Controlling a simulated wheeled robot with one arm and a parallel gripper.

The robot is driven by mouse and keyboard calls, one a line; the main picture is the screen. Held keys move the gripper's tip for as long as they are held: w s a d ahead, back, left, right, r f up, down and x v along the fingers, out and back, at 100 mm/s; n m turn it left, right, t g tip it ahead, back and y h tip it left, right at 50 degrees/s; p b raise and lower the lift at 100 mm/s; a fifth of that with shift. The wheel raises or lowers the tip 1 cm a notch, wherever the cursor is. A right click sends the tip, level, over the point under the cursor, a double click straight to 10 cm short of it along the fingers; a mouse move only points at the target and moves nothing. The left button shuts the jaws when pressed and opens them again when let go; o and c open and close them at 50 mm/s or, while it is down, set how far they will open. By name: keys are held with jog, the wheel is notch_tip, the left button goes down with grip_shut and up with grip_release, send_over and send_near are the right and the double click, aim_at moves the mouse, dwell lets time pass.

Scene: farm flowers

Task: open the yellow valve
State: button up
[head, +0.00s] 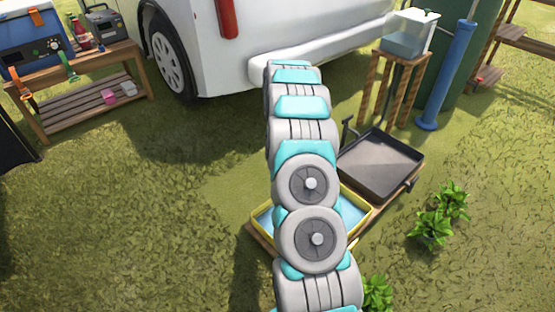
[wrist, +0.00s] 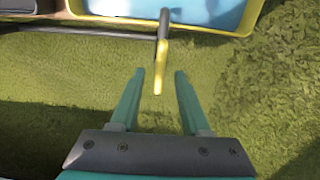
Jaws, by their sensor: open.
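The yellow valve (wrist: 161,55) shows in the wrist view as a thin yellow handle at the end of a short grey pipe (wrist: 164,20). The pipe sticks out from the yellow-rimmed tray (wrist: 205,24). My gripper (wrist: 160,74) is open, with its two teal fingers on either side of the handle's line in the picture. The handle's end appears between the fingertips, with a gap on both sides. I cannot tell how far it is in depth.
The yellow-rimmed tray (head: 258,216) with blue water stands beside a dark tray (head: 382,165). Green plants (head: 437,220) grow to the right. A white vehicle (head: 230,60), a wooden bench (head: 95,95) and a blue cylinder (head: 447,75) stand farther back. Grass at left is clear.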

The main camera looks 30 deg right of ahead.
jog(key=shift+r, duration=2.65)
jog(key=s+a+r+p, duration=0.1)
jog(key=s+a+r, duration=0.6)
jog(key=a+r, duration=0.25)
jog(key=s+a+r+p, duration=0.2)
jog(key=s+a+r, duration=0.4)
jog(key=a+r, duration=0.3)
jog(key=s+a+r+p, duration=0.1)
jog(key=s+a+r, duration=0.1)
jog(key=s, duration=0.8)
jog(key=s+a+r+m+g+p, duration=0.1)
jog(key=s+a, duration=0.4)
jog(key=s, duration=0.4)
jog(key=s+a+r+p, duration=0.1)
jog(key=s+a, duration=0.3)
jog(key=s, duration=0.6)
jog(key=shift+s+a+r+m+g, duration=0.25)
jog(key=shift+s+r+m+g, duration=0.15)
jog(key=shift+r, duration=0.45)
